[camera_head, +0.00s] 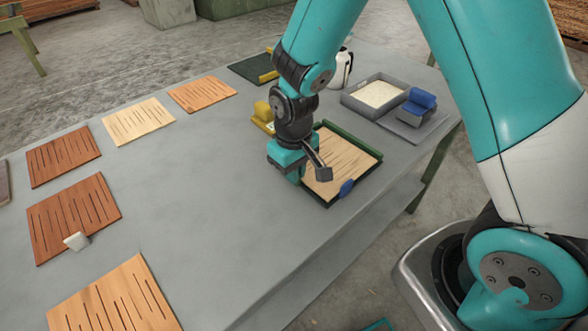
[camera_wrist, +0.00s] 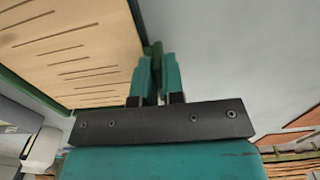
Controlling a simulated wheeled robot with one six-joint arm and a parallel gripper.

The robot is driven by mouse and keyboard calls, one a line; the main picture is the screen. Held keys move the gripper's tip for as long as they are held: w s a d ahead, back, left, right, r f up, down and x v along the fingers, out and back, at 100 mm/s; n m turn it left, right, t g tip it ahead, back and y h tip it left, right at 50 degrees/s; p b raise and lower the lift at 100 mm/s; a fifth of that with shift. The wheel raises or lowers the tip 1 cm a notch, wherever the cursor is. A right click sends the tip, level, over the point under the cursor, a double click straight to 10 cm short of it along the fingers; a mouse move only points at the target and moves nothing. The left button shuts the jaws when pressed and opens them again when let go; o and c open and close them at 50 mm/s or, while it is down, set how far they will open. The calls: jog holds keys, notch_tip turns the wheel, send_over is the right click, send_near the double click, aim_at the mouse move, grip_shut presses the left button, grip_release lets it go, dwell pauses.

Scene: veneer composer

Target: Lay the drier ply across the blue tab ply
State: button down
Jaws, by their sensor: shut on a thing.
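The ply also fills the upper left of the wrist view (camera_wrist: 70,45). My gripper (camera_head: 297,178) points down at the tray's left side. In the wrist view my gripper (camera_wrist: 157,68) is shut on a narrow dark green part at the tray's edge, largely hidden between the fingers. Other slotted plies lie apart at left: pale (camera_head: 138,121), orange (camera_head: 202,94), two red-brown (camera_head: 63,156) (camera_head: 75,214) and light orange (camera_head: 116,300). Which is drier cannot be told.
A small white block (camera_head: 76,241) sits on the nearer red-brown ply. A yellow device (camera_head: 263,113) stands behind my gripper. A dark green mat with a yellow bar (camera_head: 268,76), a grey tray (camera_head: 350,101) and a blue-topped tool (camera_head: 420,104) stand farther back. The table middle is clear.

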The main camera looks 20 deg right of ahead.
jog(key=shift+w+a, duration=0.15)
jog(key=shift+w, duration=0.35)
dwell(0.4)
jog(key=shift+w+d+p, duration=0.1)
jog(key=shift+d+p, duration=0.3)
jog(key=shift+d, duration=0.05)
dwell(1.1)
dwell(0.7)
jog(key=c, duration=1.1)
grip_release()
jog(key=shift+c, duration=0.2)
notch_tip(320, 180, up, 8)
jog(key=p, duration=0.6)
jog(key=shift+f+p, duration=0.25)
jog(key=shift+p, duration=0.15)
jog(key=shift+r, duration=0.1)
